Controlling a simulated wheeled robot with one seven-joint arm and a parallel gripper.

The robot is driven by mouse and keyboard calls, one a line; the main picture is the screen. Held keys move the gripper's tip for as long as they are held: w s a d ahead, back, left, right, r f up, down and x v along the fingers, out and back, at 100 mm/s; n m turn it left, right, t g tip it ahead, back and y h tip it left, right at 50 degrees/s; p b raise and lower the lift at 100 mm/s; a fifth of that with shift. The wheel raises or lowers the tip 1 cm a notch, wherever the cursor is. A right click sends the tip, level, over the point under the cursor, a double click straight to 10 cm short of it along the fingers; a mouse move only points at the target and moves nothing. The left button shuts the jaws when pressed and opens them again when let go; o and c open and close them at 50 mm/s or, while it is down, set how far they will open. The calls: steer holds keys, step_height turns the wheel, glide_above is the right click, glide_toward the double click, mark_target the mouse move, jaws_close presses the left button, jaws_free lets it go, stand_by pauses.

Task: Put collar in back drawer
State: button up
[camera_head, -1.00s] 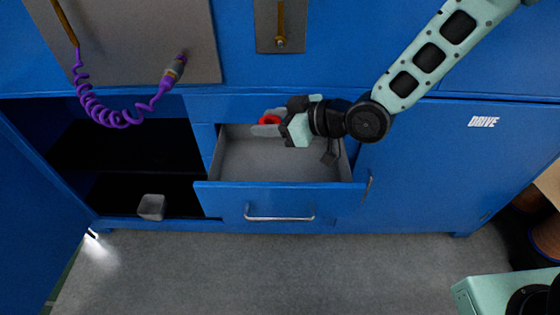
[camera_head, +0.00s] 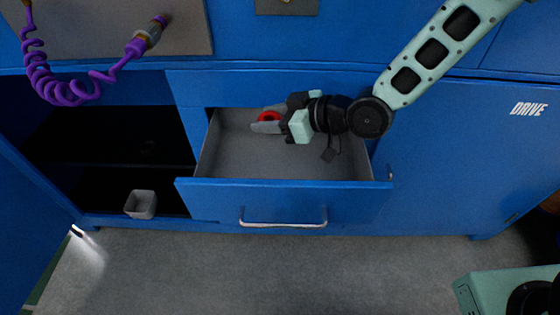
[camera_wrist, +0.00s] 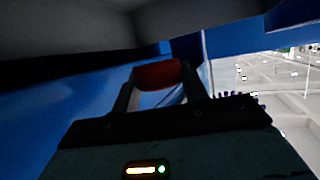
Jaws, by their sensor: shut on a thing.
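The collar (camera_head: 268,117) is a small red ring held between the fingertips of my gripper (camera_head: 266,124). In the wrist view the red collar (camera_wrist: 158,73) sits between the two grey fingers, which are closed on it. The open drawer (camera_head: 282,203) has a blue front, a silver handle and a grey interior. My gripper and the collar appear over the back left part of the drawer's inside. I cannot tell how high above the drawer floor the collar is.
An open cupboard with dark shelves stands left of the drawer, with a small grey bin (camera_head: 141,204) low in it. A purple coiled hose (camera_head: 72,90) hangs above. The drawer floor looks empty.

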steer(key=b, duration=0.2)
glide_above(272, 165)
step_height(272, 165, down, 9)
steer(key=shift+w+f, duration=0.1)
steer(key=shift+f, duration=0.4)
steer(key=shift+f+b, duration=0.15)
steer(key=shift+b, duration=0.2)
steer(key=o, duration=1)
steer(key=shift+f, duration=0.2)
steer(key=shift+r, duration=0.25)
steer(key=p+v, duration=0.1)
steer(key=v, duration=0.3)
steer(key=r+p+v, duration=0.1)
steer(key=v, duration=0.3)
steer(key=shift+w+a+f, duration=0.1)
steer(key=shift+a, duration=0.1)
